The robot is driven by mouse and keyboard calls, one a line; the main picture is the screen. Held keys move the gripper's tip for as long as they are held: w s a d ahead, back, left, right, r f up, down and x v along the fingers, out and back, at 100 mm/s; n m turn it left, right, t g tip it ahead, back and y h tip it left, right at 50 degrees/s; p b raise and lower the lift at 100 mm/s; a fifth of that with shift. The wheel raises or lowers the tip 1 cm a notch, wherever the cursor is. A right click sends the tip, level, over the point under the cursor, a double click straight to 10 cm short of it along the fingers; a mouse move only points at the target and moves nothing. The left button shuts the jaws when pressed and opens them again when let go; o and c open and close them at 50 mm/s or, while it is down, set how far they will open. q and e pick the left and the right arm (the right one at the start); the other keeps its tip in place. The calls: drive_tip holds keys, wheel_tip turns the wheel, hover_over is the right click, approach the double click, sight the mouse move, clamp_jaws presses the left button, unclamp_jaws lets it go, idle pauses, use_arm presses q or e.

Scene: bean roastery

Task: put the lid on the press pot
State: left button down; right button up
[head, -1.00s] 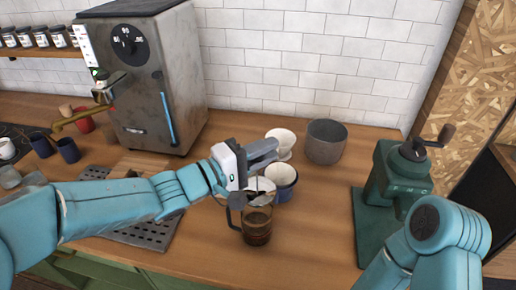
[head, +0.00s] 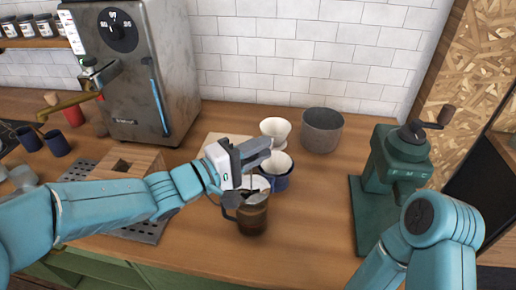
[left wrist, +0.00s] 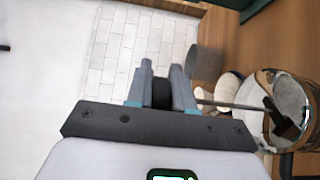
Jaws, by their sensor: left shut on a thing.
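The press pot (head: 253,218) is a glass jug with dark brown contents and a dark handle at its left. It stands upright on the wooden counter. My left gripper (head: 262,154) is above it, shut on the dark knob (left wrist: 160,93) of the lid. A thin rod (left wrist: 232,105) runs from this knob towards the pot, whose shiny rim (left wrist: 268,77) shows at the right of the left wrist view. The pale lid (head: 258,184) is at the pot's mouth in the head view; I cannot tell whether it is seated. My right gripper is out of view.
A green grinder (head: 403,160) is at the right. The espresso machine (head: 138,75) stands back left. Counter between pot and grinder is clear.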

use_arm(q)
drive_tip(key=shift+p, duration=0.7)
idle(0.8)
drive_tip(key=shift+f, duration=0.65)
idle(1.1)
drive_tip(key=c, duration=0.9)
unclamp_jaws()
drive_tip(key=v, duration=1.6)
drive_tip(key=shift+b, duration=0.3)
drive_tip(key=shift+s+a, duration=0.1)
drive_tip(key=shift+a, duration=0.05)
drive_tip(key=shift+s, duration=0.1)
